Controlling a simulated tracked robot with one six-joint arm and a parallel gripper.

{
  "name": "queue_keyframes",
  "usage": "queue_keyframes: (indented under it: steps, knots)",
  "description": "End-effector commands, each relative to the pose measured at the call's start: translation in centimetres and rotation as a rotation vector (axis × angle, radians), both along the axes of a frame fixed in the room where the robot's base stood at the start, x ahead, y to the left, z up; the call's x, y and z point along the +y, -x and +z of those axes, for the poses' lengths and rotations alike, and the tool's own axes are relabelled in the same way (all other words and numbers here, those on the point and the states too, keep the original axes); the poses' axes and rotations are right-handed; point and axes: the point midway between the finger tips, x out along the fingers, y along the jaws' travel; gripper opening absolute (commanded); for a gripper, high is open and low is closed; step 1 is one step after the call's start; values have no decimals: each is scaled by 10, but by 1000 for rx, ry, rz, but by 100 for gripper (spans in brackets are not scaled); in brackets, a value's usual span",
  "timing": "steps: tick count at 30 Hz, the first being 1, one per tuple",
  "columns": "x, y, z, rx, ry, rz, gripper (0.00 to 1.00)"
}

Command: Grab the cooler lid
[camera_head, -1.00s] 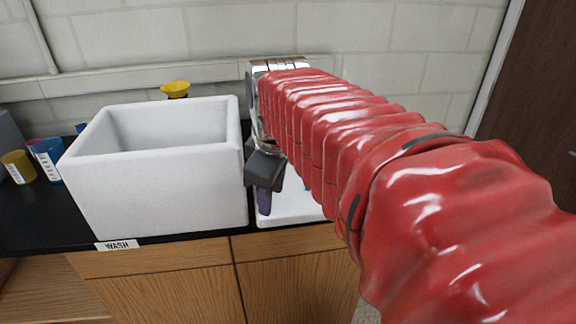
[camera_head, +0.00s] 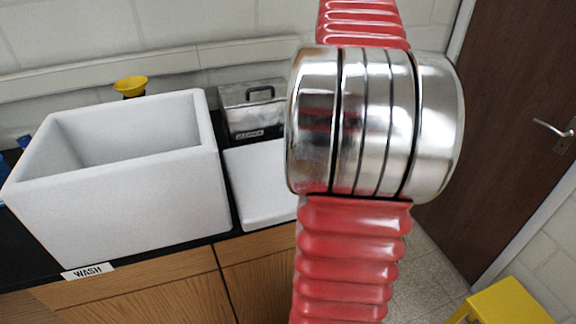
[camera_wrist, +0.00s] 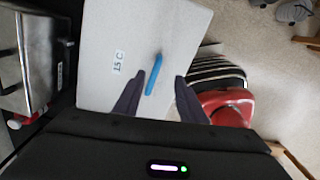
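The cooler lid (camera_head: 262,178) is a flat white slab on the dark counter, partly hidden behind my arm in the head view. In the wrist view the lid (camera_wrist: 110,28) bears a "15 C" mark and a raised blue handle (camera_wrist: 153,75). My gripper (camera_wrist: 158,85) is open, with its two dark fingers apart, one on each side of the lower part of the blue handle in the picture. I cannot tell whether they touch the lid. The white open-topped cooler box (camera_head: 125,190) stands left of the lid. My gripper is hidden in the head view.
A metal box with a handle (camera_head: 252,108) stands behind the lid; it also shows at left in the wrist view (camera_wrist: 35,60). A yellow funnel-like item (camera_head: 130,86) is behind the cooler. A yellow stool (camera_head: 508,303) and a door (camera_head: 520,130) are at right.

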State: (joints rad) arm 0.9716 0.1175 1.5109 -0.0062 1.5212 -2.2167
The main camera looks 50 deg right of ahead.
Motion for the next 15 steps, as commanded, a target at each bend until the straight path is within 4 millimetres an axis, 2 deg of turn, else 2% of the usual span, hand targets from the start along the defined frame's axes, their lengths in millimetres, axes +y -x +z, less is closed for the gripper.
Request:
queue_keyframes:
  steps: [10,15]
  knots:
    - [-3,6,-1,1,-1,-10,37]
    - [-3,6,-14,1,-2,-12,37]
